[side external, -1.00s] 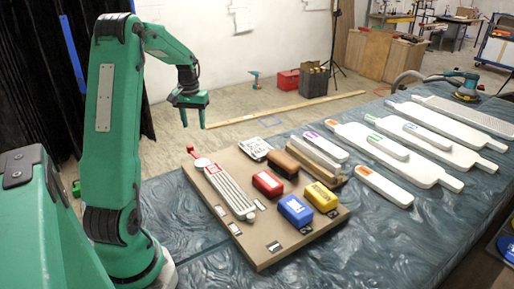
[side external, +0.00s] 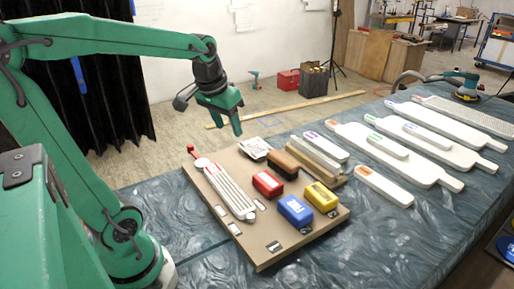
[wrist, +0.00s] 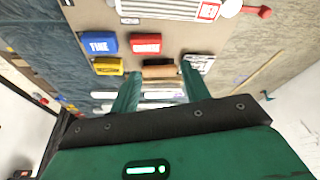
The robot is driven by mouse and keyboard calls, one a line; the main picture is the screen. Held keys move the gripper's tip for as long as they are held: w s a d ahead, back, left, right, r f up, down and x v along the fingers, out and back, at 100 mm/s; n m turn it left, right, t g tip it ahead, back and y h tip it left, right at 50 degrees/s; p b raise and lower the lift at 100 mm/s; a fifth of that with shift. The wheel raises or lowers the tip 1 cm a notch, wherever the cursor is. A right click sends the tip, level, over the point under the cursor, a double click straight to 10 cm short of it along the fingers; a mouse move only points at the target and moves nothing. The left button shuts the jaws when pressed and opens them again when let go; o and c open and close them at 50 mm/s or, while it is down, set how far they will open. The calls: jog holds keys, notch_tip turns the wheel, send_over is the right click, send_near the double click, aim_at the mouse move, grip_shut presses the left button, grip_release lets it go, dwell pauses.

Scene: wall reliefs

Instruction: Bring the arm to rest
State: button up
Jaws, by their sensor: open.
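My green gripper (side external: 236,120) hangs in the air above the far left part of the brown board (side external: 262,248), clear of everything on it. Its jaws are open and empty. In the wrist view the two green fingers of my gripper (wrist: 160,84) stand apart, with the board and its blocks beyond them. The board lies on the blue-grey table and carries a white ribbed relief piece (side external: 228,188) with a red knob, a red block (side external: 267,183), a blue block (side external: 295,210), a yellow block (side external: 321,197) and a brown block (side external: 283,164).
Several white paddle-shaped pieces (side external: 440,143) lie on the table to the right. A sander (side external: 466,88) with a hose stands at the far end. A red toolbox (side external: 288,80) is on the floor behind. The table (side external: 395,248) is bare at the front right.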

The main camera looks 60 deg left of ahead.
jog(key=s+d+m+t+h, duration=0.1)
jog(key=s+d+m+t, duration=0.1)
jog(key=s+d, duration=0.6)
jog(key=shift+d+f+m, duration=0.45)
jog(key=shift+d+m, duration=0.25)
jog(key=shift+d, duration=0.4)
jog(key=shift+o, duration=0.4)
